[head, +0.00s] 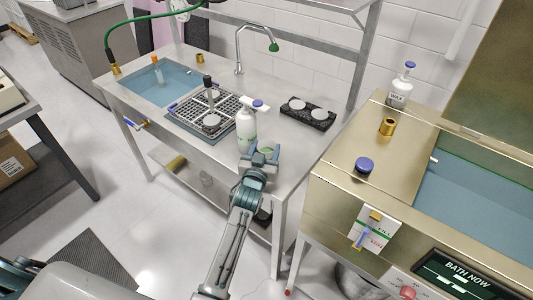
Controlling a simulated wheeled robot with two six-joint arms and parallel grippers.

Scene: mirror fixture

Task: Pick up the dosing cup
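A small pale cup with a greenish inside (267,149), apparently the dosing cup, stands near the front edge of the steel sink bench. My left gripper (261,153) is at that front edge, right at the cup. Its fingers look spread apart, and they partly hide the cup's lower part. I cannot tell whether they touch it. A white pump bottle (246,128) with a blue top stands just behind and left of the gripper. My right gripper is not in view.
The steel bench (287,150) holds a water basin (160,84), a grid rack (207,108) and a black tray with white discs (307,112). A brass-coloured bath unit (335,170) stands close on the right. The bench top right of the gripper is clear.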

